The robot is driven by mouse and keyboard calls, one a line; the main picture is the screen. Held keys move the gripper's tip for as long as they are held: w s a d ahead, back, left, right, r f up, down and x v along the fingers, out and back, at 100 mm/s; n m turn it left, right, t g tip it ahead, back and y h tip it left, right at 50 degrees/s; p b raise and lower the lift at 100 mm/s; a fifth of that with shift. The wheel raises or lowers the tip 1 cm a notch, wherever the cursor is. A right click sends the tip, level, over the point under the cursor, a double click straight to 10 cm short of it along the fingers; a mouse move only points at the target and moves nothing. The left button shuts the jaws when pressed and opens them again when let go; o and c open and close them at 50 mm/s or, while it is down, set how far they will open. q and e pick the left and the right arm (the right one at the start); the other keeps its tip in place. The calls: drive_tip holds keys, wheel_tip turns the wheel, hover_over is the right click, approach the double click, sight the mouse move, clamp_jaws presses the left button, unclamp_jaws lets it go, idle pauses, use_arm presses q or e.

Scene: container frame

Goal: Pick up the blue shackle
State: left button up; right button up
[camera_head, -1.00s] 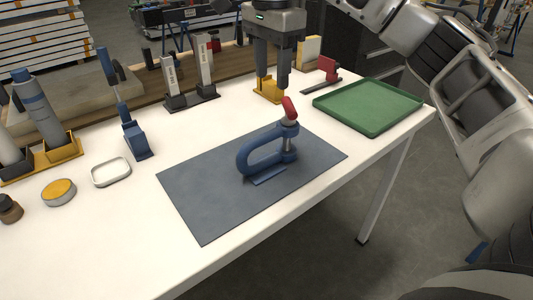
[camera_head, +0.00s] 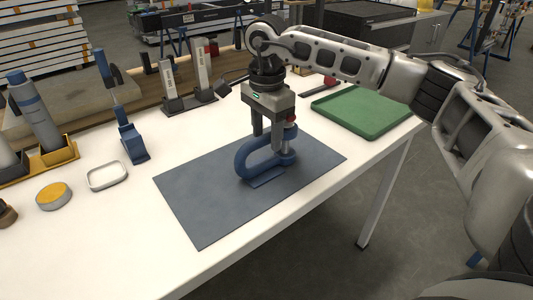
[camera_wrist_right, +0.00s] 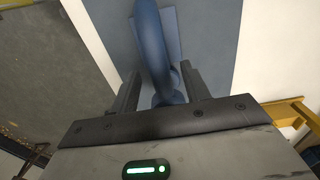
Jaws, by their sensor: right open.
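The blue shackle (camera_head: 243,160) stands upright on a small blue base on the dark grey mat (camera_head: 205,205). Its red pin end (camera_head: 291,119) shows just beside my right gripper (camera_head: 267,141). That gripper points down over the shackle, open, with its fingers at the upper part of the bow. In the right wrist view the blue shackle (camera_wrist_right: 153,45) runs between the two open fingers of the right gripper (camera_wrist_right: 161,86), with gaps visible beside it. Part of the shackle is hidden behind the fingers. My left gripper is out of view.
A green tray (camera_head: 365,128) lies to the right on the white table (camera_head: 120,255). A blue tool on a stand (camera_head: 133,143), a white dish (camera_head: 107,175) and a yellow-topped round tin (camera_head: 54,195) stand on the left. The mat's front part is clear.

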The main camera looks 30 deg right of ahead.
clamp_jaws()
idle(1.4)
drive_tip(key=shift+w+r, duration=0.1)
drive_tip(key=shift+r, duration=0.05)
